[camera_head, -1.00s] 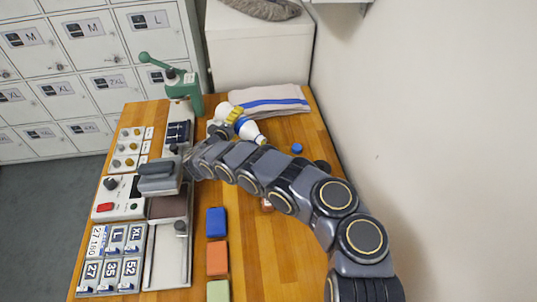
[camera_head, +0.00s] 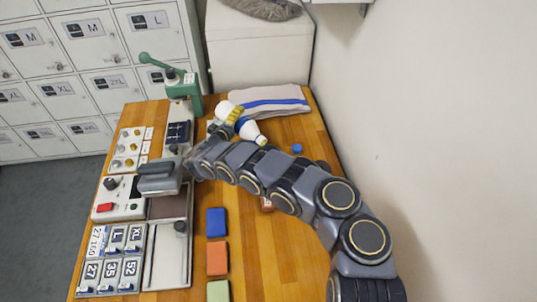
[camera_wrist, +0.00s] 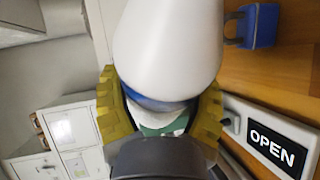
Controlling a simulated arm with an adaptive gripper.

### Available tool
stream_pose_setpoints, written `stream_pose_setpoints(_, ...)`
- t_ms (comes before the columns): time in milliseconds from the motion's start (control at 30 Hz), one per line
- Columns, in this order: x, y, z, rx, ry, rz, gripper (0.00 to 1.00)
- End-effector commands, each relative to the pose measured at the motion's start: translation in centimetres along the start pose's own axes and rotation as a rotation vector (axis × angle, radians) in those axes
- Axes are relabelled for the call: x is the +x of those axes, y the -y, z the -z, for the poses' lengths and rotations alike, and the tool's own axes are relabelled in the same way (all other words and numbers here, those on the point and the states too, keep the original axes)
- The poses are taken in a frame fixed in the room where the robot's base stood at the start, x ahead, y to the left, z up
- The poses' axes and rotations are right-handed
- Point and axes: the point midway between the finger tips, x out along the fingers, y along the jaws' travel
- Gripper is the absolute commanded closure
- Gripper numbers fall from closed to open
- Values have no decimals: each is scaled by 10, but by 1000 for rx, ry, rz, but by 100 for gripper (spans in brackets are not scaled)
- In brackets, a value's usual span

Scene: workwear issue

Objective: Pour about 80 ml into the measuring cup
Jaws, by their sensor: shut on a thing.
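My gripper (camera_head: 234,117) is shut on a white bottle (camera_head: 226,109) with a blue band. Its yellow fingers clasp the bottle's middle from both sides, also in the wrist view (camera_wrist: 162,110). In the head view the bottle is tilted, its narrow end pointing down to the right over the wooden table. In the wrist view the white bottle (camera_wrist: 168,45) fills the upper middle. I cannot make out the measuring cup; my arm covers part of the table. No liquid can be seen leaving the bottle.
A small blue thing (camera_head: 297,148), perhaps a cap, lies right of the bottle. A folded cloth (camera_head: 270,99) lies behind. A green lever press (camera_head: 187,95) stands at the back left. Blue (camera_head: 216,221) and orange (camera_head: 217,258) blocks lie in front. An OPEN sign (camera_wrist: 272,143) shows at right.

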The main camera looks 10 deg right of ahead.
Motion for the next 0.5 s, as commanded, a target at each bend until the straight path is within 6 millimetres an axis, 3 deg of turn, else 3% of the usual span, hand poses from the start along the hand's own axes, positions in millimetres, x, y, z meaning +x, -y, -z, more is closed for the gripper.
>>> stream_pose_setpoints(167,0,4,2,-29,5,12,70)
stream_pose_setpoints(333,2,11,2,-229,60,87,70)
stream_pose_setpoints(500,6,12,2,-293,80,111,70)
